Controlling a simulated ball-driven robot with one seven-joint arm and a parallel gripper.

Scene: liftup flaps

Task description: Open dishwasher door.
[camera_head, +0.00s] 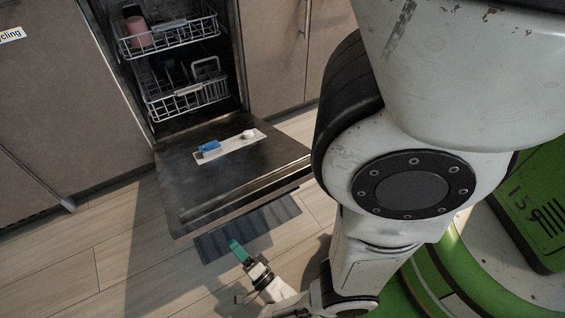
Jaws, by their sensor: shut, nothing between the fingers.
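The dishwasher door (190,190) is folded down and lies nearly flat, in front of the open dishwasher (178,68). Its inner side faces up, with a pale strip (228,147) and a blue piece on it. My gripper (237,247) is below the door's front edge in the picture, at the lower middle, with green fingertips. It is shut and empty. It appears apart from the door. The front face and handle of the door are hidden from this view.
Two wire racks, upper (168,38) and lower (188,99), sit inside the dishwasher, with a pink cup (138,32) in the upper one. Brown cabinets (55,100) flank it. A dark mat (250,229) lies on the wooden floor (75,262). My arm covers the right side.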

